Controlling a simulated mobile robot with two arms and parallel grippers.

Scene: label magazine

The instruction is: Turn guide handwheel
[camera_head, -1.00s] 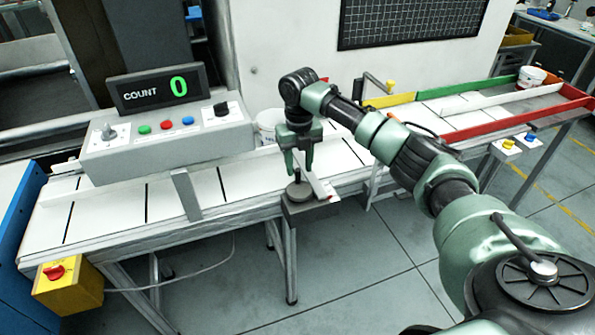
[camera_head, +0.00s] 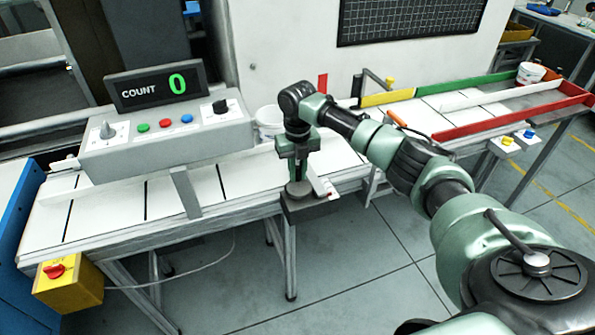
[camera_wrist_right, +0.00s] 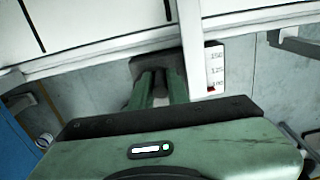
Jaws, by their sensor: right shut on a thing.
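The guide handwheel (camera_head: 300,188) is a small grey disc on a dark bracket (camera_head: 318,207) at the front edge of the conveyor. My right gripper (camera_head: 297,181) points straight down and is shut on the handwheel's upper part, mostly hidden between the fingers. In the right wrist view the green fingers (camera_wrist_right: 157,86) reach down to the dark bracket (camera_wrist_right: 146,62). My left gripper is out of view.
A grey control box (camera_head: 165,142) with a display (camera_head: 155,87) reading COUNT 0 stands left of my right gripper. The white conveyor (camera_head: 110,203) runs below; a tray with a red wall (camera_head: 485,124) lies to the right.

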